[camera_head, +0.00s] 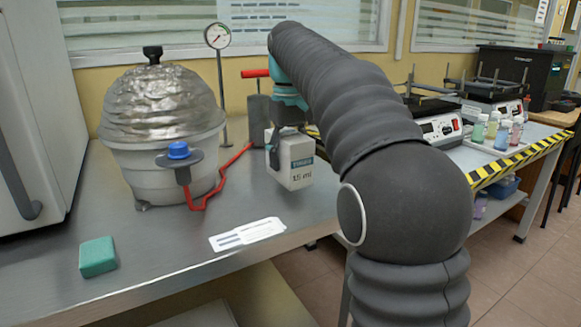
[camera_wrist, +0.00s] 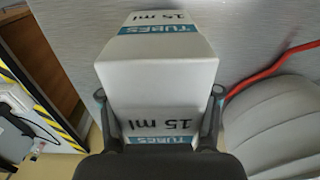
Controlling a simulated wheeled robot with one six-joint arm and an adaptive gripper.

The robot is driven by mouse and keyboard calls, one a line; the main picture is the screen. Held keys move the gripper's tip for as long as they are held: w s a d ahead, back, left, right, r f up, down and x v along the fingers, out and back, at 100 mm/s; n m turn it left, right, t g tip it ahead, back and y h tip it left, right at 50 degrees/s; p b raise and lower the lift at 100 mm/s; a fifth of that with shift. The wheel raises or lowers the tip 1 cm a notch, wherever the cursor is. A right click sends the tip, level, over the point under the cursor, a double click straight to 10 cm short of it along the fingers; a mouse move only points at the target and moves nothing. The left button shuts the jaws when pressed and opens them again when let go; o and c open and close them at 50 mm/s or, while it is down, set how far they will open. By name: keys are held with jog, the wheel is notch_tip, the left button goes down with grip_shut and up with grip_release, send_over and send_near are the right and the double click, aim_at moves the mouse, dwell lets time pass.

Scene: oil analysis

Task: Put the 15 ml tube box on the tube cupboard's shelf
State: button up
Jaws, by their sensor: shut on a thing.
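The white 15 ml tube box (camera_head: 296,163), with a teal "TUBES" band, is held by my gripper (camera_head: 283,135) over the metal bench. In the wrist view the box (camera_wrist: 157,72) sits between the two dark fingers of my gripper (camera_wrist: 158,98), which is shut on its sides. The box looks close to upright; its gap above the bench is hard to judge. The tube cupboard cannot be made out with certainty in either view.
A silvery covered vessel (camera_head: 160,120) with a red hose (camera_head: 205,192) stands left of the box. A green sponge (camera_head: 98,257) and white paper (camera_head: 246,234) lie in front. A white cabinet (camera_head: 35,110) stands far left. Hotplates (camera_head: 430,122) and bottles (camera_head: 495,130) are at right.

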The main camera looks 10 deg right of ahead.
notch_tip(320, 180, down, 2)
jog(key=shift+f, duration=0.25)
jog(key=o, duration=1.4)
jog(key=shift+r, duration=0.1)
